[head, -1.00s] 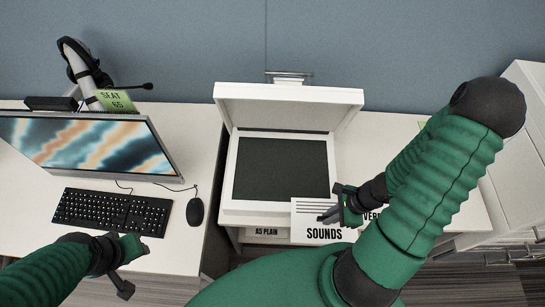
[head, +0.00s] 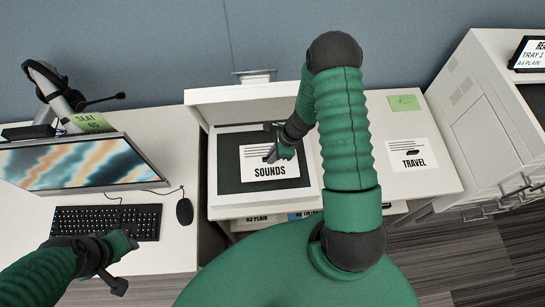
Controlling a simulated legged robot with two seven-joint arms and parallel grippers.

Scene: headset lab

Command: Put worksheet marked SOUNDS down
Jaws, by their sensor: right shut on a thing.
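The white worksheet marked SOUNDS (head: 255,163) is over the dark glass (head: 229,178) of the open scanner (head: 219,200), its printed title toward me. My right gripper (head: 271,156) is shut on its right part. I cannot tell whether the sheet touches the glass or is just above it. The scanner lid (head: 235,105) is raised behind; my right arm hides its right part. My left gripper (head: 126,266) is open and empty, at the lower left in front of the keyboard.
A worksheet marked TRAVEL (head: 412,154) and a green note (head: 404,102) lie on the table right of the scanner. Labelled paper trays show below it. A monitor (head: 75,165), keyboard (head: 105,221), mouse (head: 184,211) and headset stand (head: 55,90) occupy the left desk. A cabinet (head: 470,110) stands at right.

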